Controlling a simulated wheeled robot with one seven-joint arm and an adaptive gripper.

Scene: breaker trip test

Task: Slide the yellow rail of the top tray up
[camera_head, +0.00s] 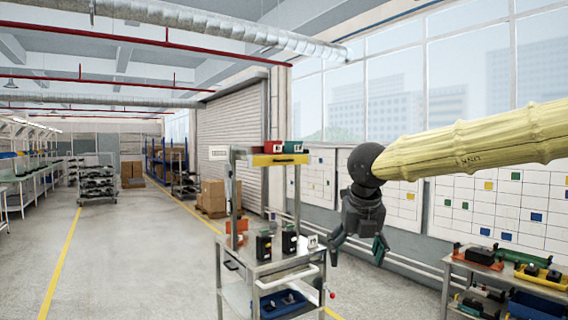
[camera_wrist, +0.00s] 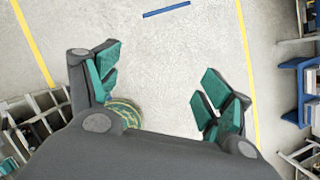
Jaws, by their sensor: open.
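The top tray (camera_head: 240,152) is at the head of a grey metal trolley in the middle of the head view. A yellow rail (camera_head: 279,160) with dark lettering runs along its front edge. A red box and a green box stand on that tray behind the rail. My gripper (camera_head: 357,258) hangs to the right of the trolley and lower than the rail, pointing down, apart from it. In the wrist view my gripper (camera_wrist: 160,85) has its green-padded fingers spread wide with only floor between them. The rail cannot be made out in the wrist view.
The trolley's middle shelf (camera_head: 268,266) carries black devices and an orange part; a blue bin (camera_head: 284,303) sits below. A bench (camera_head: 515,275) with coloured parts stands at the right, under wall charts. The floor (camera_head: 130,255) at left is clear.

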